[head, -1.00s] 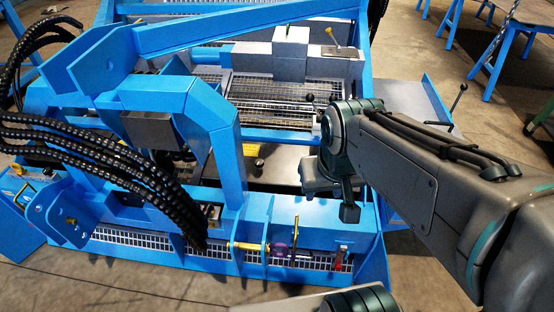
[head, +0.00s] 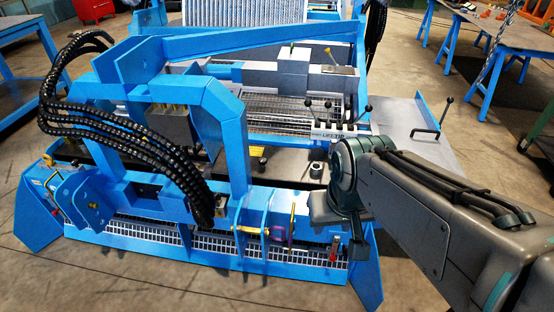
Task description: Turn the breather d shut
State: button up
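No label reading breather d can be made out, so I cannot tell which fitting it is. On the blue front frame (head: 190,255) sit several small fittings: a yellow rod (head: 247,230), a purple ring-like part (head: 279,233), an upright yellow handle (head: 292,212) and a red handle (head: 334,247). My arm comes in from the right, and its dark end with my gripper (head: 327,208) hangs over the right part of this frame, near the upright yellow handle and above the red one. I cannot see the fingertips clearly or any gap between them. Nothing held can be seen.
Black ribbed hoses (head: 130,140) loop over the left of the machine. Levers with black knobs (head: 327,104) stand on a panel behind my wrist. A blue arch (head: 235,150) rises left of the fittings. Floor (head: 150,290) is open in front.

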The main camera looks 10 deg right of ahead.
aim_at(262, 160)
jog(key=u, duration=0.1)
jog(key=i, duration=1.05)
jog(key=z, duration=0.7)
